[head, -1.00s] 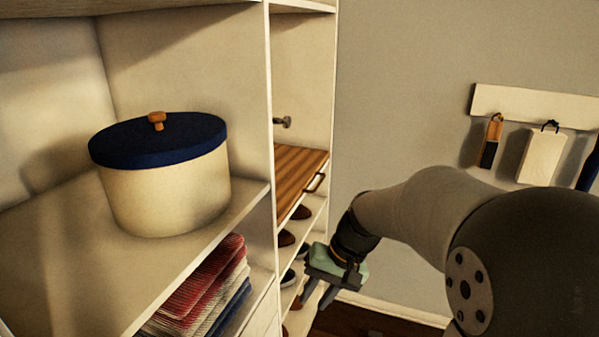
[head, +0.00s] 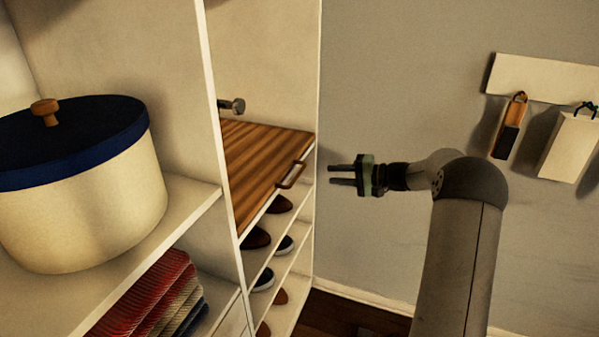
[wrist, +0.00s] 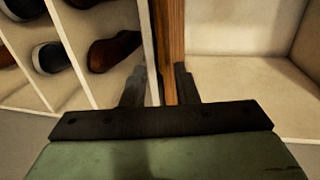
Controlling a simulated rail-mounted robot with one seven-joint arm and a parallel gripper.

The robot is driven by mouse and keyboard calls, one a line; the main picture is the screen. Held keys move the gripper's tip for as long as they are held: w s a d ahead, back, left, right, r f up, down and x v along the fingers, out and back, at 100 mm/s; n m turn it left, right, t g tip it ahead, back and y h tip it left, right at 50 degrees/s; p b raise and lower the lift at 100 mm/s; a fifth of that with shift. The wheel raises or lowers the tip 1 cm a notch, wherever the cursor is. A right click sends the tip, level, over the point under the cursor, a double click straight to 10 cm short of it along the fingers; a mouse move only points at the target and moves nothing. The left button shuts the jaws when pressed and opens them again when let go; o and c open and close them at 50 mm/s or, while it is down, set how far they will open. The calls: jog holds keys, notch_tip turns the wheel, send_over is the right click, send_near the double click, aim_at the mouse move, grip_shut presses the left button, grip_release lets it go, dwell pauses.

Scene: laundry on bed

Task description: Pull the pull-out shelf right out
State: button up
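The pull-out shelf (head: 262,160) is a brown striped wooden board in the narrow right bay of the closet. Its front edge carries a bar handle (head: 291,175). My gripper (head: 336,174) is open and empty to the right of the handle, its fingers pointing left at it across a gap. In the wrist view, the shelf's brown front edge (wrist: 170,45) runs upright between my two spread fingers (wrist: 161,82). The handle is hard to tell apart from the edge there.
Shoe shelves (head: 278,240) with several shoes lie below the pull-out shelf. A cream pot with a blue lid (head: 85,205) and folded cloths (head: 150,295) stand on the left shelves. A grey wall is behind my arm, with a hook rail (head: 545,78) at right.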

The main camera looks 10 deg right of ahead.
aim_at(299, 172)
jog(key=p+x, duration=0.1)
jog(key=x, duration=1.1)
jog(key=shift+w+a+p, duration=0.1)
jog(key=shift+a+p, duration=0.1)
jog(key=shift+p, duration=0.2)
grip_shut()
